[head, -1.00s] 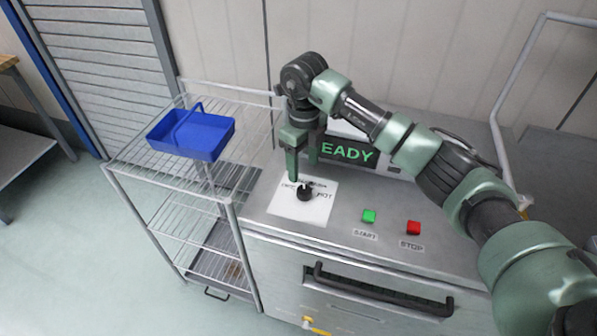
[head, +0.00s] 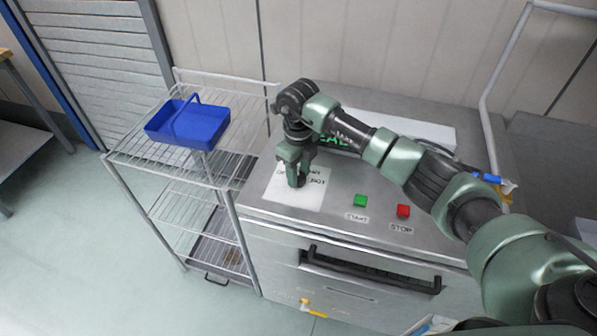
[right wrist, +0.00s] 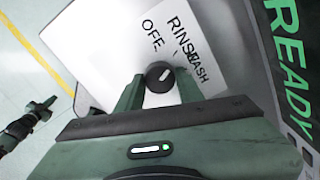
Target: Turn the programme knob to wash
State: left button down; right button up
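The programme knob (right wrist: 160,76) is a small dark round knob with a white pointer mark on a white label plate (head: 312,201). In the right wrist view the plate reads OFF, RINSE and WASH. The pointer slants up and right, towards the RINSE and WASH side; exactly which word it meets is hard to tell. My right gripper (right wrist: 160,90) points down at the panel with one finger on each side of the knob, closed on it. In the head view my right gripper (head: 296,181) hides the knob. A green and black part, apparently my left gripper (right wrist: 40,108), shows small at the left.
A green START button (head: 360,201) and a red STOP button (head: 403,211) sit right of the plate. A display (right wrist: 288,45) reads READY. A black handle (head: 370,270) crosses the machine's front. A wire rack (head: 135,152) with a blue tray (head: 188,124) stands at the left.

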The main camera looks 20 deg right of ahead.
grip_shut()
pick_arm(q)
jog(key=shift+s+f, duration=0.1)
jog(key=shift+s, duration=0.3)
jog(key=shift+w+f, duration=0.1)
jog(key=shift+f, duration=0.05)
pick_arm(e)
jog(key=shift+m, duration=0.5)
jog(key=shift+m+b, duration=0.5)
jog(key=shift+m, duration=0.1)
jog(key=shift+m+b, duration=0.3)
jog(key=shift+m, duration=0.5)
pick_arm(q)
jog(key=shift+w+f+b, duration=0.25)
jog(key=shift+f+b, duration=0.35)
jog(key=shift+f, duration=0.6)
pick_arm(e)
jog(key=m, duration=0.4)
jog(key=shift+m, duration=0.4)
jog(key=shift+w+r+m, duration=0.1)
jog(key=shift+m, duration=0.2)
jog(key=o, duration=1.2)
grip_release()
